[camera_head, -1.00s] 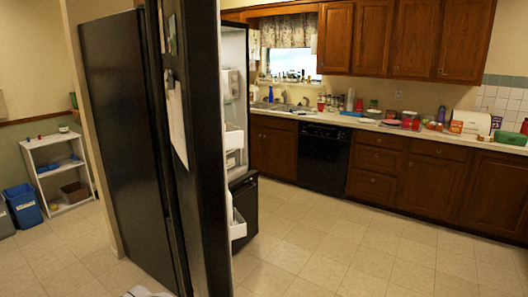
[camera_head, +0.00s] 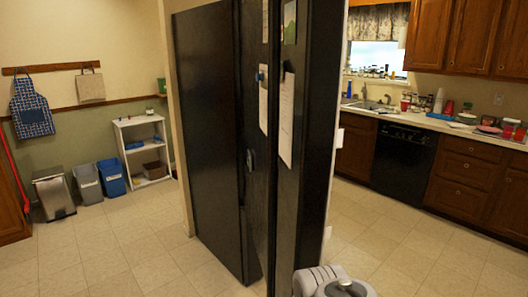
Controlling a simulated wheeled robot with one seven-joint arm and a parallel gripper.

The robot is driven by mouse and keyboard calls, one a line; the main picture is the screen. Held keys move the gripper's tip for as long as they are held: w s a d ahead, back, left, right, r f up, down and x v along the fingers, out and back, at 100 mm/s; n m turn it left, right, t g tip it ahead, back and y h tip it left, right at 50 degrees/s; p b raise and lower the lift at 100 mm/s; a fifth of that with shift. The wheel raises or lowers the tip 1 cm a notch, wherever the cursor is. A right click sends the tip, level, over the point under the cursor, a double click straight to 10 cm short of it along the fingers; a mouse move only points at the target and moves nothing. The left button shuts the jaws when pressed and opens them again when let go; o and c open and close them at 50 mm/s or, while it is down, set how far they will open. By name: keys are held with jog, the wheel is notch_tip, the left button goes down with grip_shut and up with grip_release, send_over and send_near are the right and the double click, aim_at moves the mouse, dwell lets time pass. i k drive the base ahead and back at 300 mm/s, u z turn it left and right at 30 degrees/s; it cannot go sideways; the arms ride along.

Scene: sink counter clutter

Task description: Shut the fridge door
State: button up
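The black fridge (camera_head: 205,130) stands in the middle of the view. Its door (camera_head: 290,200) stands open, swung out toward me. The door's outer face and edge show, with papers (camera_head: 287,120) fixed on it. The inside of the fridge and the door's inner shelves are hidden. A grey and white part of my arm shows at the bottom edge, just right of the door's lower end; I cannot tell whether it touches the door. My gripper is not in view.
A white shelf (camera_head: 137,128), a blue bin (camera_head: 111,178), a grey bin (camera_head: 87,184) and a steel trash can (camera_head: 53,193) stand along the left wall. The sink counter (camera_head: 430,122) with clutter is at the right. Tiled floor (camera_head: 120,255) is open at the front left.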

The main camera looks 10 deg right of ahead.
aim_at(286, 210)
jog(key=u, duration=0.2)
jog(key=k, duration=0.45)
jog(key=u, duration=1.7)
jog(key=i, duration=0.55)
